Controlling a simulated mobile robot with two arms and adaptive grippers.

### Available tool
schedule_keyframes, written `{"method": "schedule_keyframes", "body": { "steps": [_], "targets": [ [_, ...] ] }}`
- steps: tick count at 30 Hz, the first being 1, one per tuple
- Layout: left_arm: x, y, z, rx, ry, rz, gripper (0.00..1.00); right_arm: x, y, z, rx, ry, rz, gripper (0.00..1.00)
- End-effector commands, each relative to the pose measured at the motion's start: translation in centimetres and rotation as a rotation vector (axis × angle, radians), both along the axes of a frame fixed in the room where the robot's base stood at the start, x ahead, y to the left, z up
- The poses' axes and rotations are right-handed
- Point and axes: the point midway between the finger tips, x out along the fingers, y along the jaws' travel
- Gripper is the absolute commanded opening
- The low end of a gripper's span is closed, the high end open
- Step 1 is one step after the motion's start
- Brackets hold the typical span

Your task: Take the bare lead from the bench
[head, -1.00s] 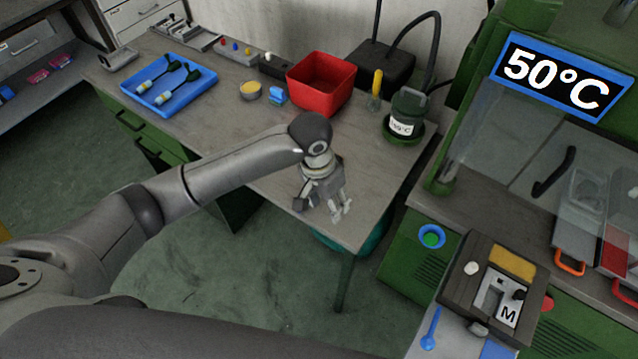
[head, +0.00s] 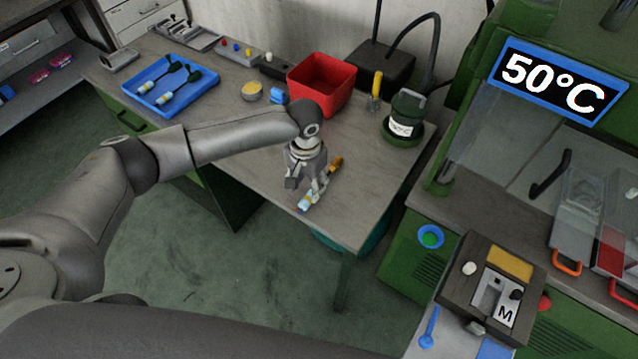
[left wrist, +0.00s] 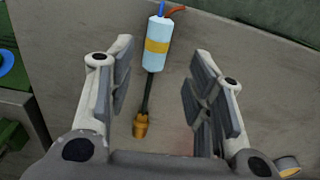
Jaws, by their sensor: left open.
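The bare lead (left wrist: 157,48) lies on the bench (left wrist: 60,40). In the left wrist view it has a pale blue body with a yellow band, a thin dark cable and a brass-coloured end (left wrist: 141,125). Blue and red wires stick out at its far end. In the head view its pale blue body (head: 307,201) and brass end (head: 336,162) show around my left gripper (head: 314,188), which partly hides it. My left gripper (left wrist: 164,58) is open, with the lead between its spread fingers in that view. I cannot tell whether they touch it. My right gripper is not in view.
A blue tray (head: 205,94) with two dark-ended leads stands at the back left. A red bin (head: 322,85), a yellow tin (head: 251,91) and a green pot (head: 405,117) stand along the back. The bench's front edge is close to the lead. A green machine (head: 455,120) stands at the right.

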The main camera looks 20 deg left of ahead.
Motion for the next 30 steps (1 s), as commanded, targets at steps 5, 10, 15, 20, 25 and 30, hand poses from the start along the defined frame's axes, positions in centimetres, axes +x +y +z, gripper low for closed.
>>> {"method": "schedule_keyframes", "body": {
  "steps": [5,10,15,20,25,30],
  "targets": [
    [-0.4,-0.5,-2.6,0.001,0.003,0.0,0.47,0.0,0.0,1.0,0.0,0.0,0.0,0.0],
    [-0.4,-0.4,-4.0,0.001,0.002,-0.001,0.47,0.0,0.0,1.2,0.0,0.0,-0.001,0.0],
    [-0.4,-0.4,-4.1,0.0,0.001,-0.001,0.47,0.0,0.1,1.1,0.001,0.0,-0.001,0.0],
    [-0.4,-0.4,-4.1,0.0,0.001,-0.001,0.35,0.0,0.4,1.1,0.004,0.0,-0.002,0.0],
    [-0.3,-0.5,-4.1,0.0,0.001,-0.001,0.13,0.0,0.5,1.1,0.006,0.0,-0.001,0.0],
    [-0.3,-0.4,-4.1,0.0,0.001,-0.001,0.0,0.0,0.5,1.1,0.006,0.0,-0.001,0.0]
  ]
}}
